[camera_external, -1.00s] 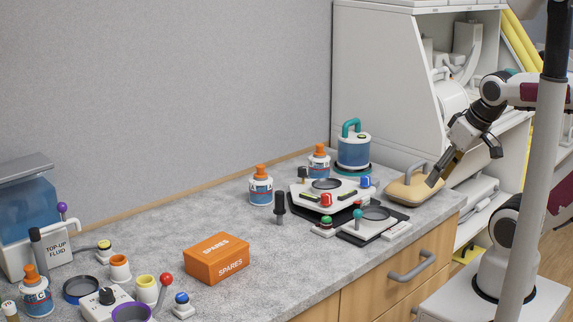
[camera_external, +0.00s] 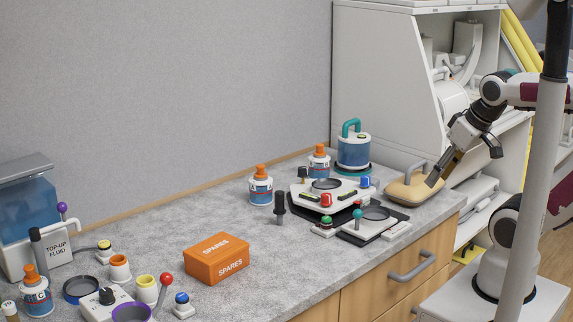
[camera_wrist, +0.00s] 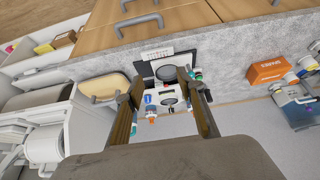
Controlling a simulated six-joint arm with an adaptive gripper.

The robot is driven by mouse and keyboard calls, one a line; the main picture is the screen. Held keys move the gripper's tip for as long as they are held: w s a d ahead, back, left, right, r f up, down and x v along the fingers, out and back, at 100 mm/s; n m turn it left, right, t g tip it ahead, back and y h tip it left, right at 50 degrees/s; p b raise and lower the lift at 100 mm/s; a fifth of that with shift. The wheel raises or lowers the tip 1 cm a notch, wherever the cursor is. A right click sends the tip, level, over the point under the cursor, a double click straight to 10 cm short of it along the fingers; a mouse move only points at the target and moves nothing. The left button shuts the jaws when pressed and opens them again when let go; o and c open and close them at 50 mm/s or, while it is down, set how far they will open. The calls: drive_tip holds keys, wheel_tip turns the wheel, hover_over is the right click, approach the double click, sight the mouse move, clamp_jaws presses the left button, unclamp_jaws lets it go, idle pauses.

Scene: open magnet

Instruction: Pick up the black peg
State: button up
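The black peg (camera_external: 280,207) stands upright on the grey counter, left of the white device with the round dark plate. My gripper (camera_external: 464,164) is in the air at the right, above and beside the tan case, well away from the peg. In the wrist view my gripper (camera_wrist: 162,84) has its two fingers wide apart, with nothing held between them.
An orange SPARES box (camera_external: 216,258) lies left of the peg. An orange-capped bottle (camera_external: 261,187) stands close behind it. The white device (camera_external: 325,197) and tan case (camera_external: 414,190) are to its right. A grey pole (camera_external: 533,180) stands at the right. Bare counter lies before the peg.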

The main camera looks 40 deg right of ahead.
drive_tip(key=n+t+y, duration=0.4)
drive_tip(key=t, duration=0.3)
approach(283, 205)
drive_tip(key=w, duration=0.2)
drive_tip(key=shift+w+d+f, duration=0.25)
drive_tip(key=shift+f, duration=0.1)
drive_tip(key=shift+w+a+f+y, duration=0.25)
drive_tip(key=shift+a+f, duration=0.2)
drive_tip(key=shift+a, duration=0.25)
drive_tip(key=shift+x, duration=1.25)
